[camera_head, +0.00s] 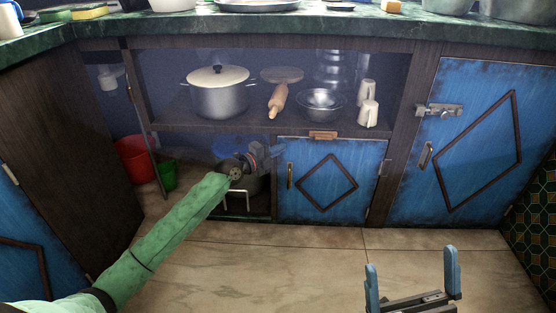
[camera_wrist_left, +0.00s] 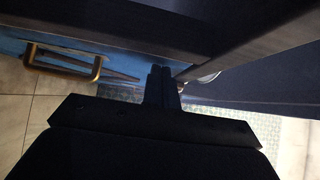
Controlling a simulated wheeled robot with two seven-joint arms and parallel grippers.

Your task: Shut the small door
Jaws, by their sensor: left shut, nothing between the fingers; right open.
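The small door (camera_head: 318,165) is blue with a dark diamond frame and sits in the lower cupboard, hinged on its right side. It looks flush or nearly flush with the cupboard front; I cannot tell whether it is fully shut. Its handle (camera_head: 290,175) is on the left edge and also shows in the left wrist view (camera_wrist_left: 65,62). A wooden turn-piece (camera_head: 323,135) sits above the door. My left gripper (camera_head: 276,151) is shut and empty by the door's upper left corner; its fingers (camera_wrist_left: 162,82) also show in the wrist view. My right gripper (camera_head: 412,268) is open over the floor.
The shelf above holds a lidded pot (camera_head: 220,98), a rolling pin (camera_head: 278,100), bowls (camera_head: 320,100) and white shakers (camera_head: 368,108). A larger blue door (camera_head: 458,150) with a bolt is at right. Red (camera_head: 135,160) and green buckets (camera_head: 166,174) stand left. The floor is clear.

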